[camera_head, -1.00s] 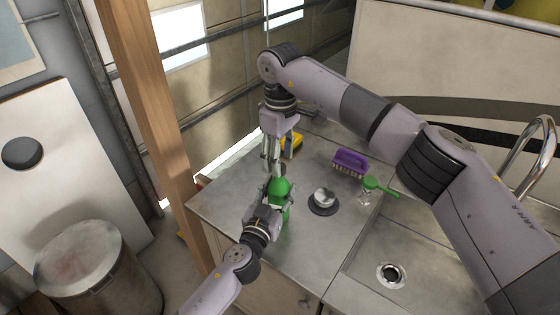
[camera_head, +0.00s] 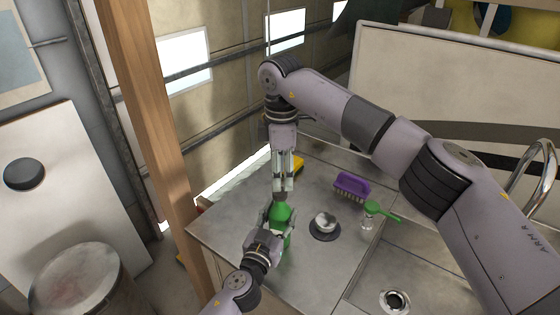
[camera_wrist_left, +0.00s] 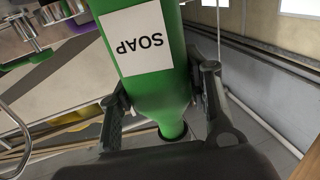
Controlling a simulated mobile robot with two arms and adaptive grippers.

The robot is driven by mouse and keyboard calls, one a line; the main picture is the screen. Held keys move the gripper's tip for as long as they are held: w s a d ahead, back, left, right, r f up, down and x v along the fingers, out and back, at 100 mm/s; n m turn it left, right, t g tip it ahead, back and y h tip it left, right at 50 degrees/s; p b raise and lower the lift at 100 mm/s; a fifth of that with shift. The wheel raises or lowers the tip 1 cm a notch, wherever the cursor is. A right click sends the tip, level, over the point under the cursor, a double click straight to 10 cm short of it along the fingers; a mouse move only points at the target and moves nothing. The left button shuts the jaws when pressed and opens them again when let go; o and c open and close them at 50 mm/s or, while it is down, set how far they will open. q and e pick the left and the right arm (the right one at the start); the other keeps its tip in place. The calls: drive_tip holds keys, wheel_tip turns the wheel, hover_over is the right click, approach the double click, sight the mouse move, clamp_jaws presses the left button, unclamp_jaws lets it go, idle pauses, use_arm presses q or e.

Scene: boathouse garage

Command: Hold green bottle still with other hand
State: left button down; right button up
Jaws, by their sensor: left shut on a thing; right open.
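The green bottle (camera_head: 281,214) stands on the metal counter near its left edge. In the left wrist view the bottle (camera_wrist_left: 165,98) fills the middle, with a white SOAP label (camera_wrist_left: 136,42). My left gripper (camera_head: 274,224) is shut on the bottle, with one finger on each side of it. My right gripper (camera_head: 284,186) is open and points down just above the bottle's top. A small brownish part shows between its fingertips and the bottle; I cannot tell whether they touch it.
A whitish cup (camera_head: 325,220) on a dark round mat, a purple brush (camera_head: 352,186) and a green-handled item (camera_head: 380,210) lie to the right. A yellow object (camera_head: 298,163) is behind my right gripper. A sink drain (camera_head: 395,299) is at lower right. The front counter is clear.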

drive_tip(key=n, duration=0.4)
drive_tip(key=shift+r, duration=0.15)
drive_tip(key=n, duration=0.4)
drive_tip(key=shift+r, duration=0.1)
drive_tip(key=n, duration=0.5)
drive_tip(key=shift+a+r+n, duration=0.1)
drive_tip(key=shift+r+n, duration=0.05)
drive_tip(key=shift+n, duration=0.25)
drive_tip(key=n, duration=0.3)
drive_tip(key=shift+r+n, duration=0.15)
drive_tip(key=shift+n, duration=0.25)
drive_tip(key=n, duration=0.3)
drive_tip(key=shift+r+n, duration=0.1)
drive_tip(key=shift+n, duration=0.3)
drive_tip(key=n, duration=0.5)
drive_tip(key=shift+r+n, duration=0.2)
drive_tip(key=shift+n, duration=0.2)
drive_tip(key=n, duration=0.5)
drive_tip(key=shift+r+n, duration=0.15)
drive_tip(key=shift+n, duration=0.15)
drive_tip(key=n, duration=0.4)
drive_tip(key=shift+r, duration=0.1)
drive_tip(key=n, duration=0.3)
drive_tip(key=shift+w+r+n, duration=0.1)
drive_tip(key=shift+r+n, duration=0.05)
drive_tip(key=shift+n, duration=0.25)
drive_tip(key=n, duration=0.5)
drive_tip(key=shift+r, duration=0.1)
